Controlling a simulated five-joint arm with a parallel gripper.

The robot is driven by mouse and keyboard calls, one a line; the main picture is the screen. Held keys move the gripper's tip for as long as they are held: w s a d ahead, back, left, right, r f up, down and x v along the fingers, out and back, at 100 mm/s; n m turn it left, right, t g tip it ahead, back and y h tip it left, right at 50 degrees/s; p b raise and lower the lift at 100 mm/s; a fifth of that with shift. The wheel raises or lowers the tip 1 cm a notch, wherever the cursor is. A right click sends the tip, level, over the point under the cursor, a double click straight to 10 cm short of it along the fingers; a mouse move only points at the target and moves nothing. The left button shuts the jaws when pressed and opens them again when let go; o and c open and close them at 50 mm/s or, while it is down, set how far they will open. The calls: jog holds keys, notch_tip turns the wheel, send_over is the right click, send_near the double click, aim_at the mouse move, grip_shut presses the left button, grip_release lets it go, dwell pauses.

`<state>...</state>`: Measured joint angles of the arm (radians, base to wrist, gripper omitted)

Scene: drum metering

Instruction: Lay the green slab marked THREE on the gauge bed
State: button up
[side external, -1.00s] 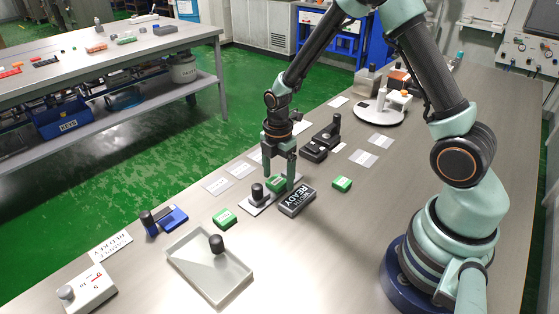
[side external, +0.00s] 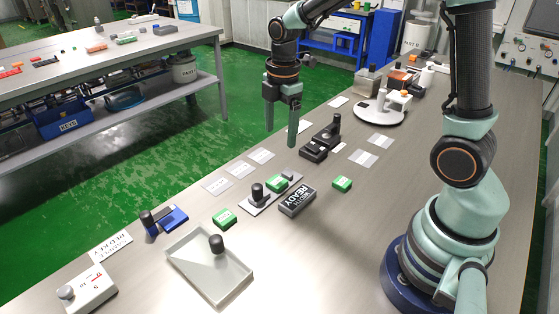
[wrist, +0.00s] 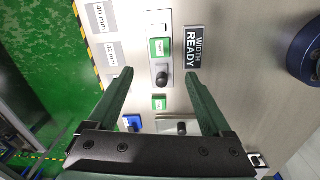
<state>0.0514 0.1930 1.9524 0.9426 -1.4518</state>
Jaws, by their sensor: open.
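A green slab with a pale label (side external: 277,183) lies on the gauge bed (side external: 260,208), a light plate with a black knob at its near end. In the wrist view that slab (wrist: 159,47) sits on the bed (wrist: 151,70); its label is too small to read surely. A second green slab (side external: 225,218) lies on the table nearer the tray, and a third (side external: 342,184) lies right of the display; their marks are unreadable. My gripper (side external: 280,138) is open and empty, raised above the table, clear of the slabs. Its spread fingers (wrist: 160,74) show in the wrist view.
A dark display reading WIDTH READY (side external: 297,201) stands beside the bed. A shallow tray (side external: 240,290) with a black knob, a blue device (side external: 172,218) and a black fixture (side external: 314,153) stand around it. White cards (side external: 215,186) lie along the table edge.

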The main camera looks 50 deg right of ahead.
jog(key=s+a+r+m+t, duration=0.2)
jog(key=s+r+m+t, duration=0.3)
jog(key=s+r+m, duration=0.4)
jog(key=s+m, duration=0.1)
jog(key=m, duration=0.6)
jog(key=shift+s+r, duration=0.25)
jog(key=shift+s, duration=0.05)
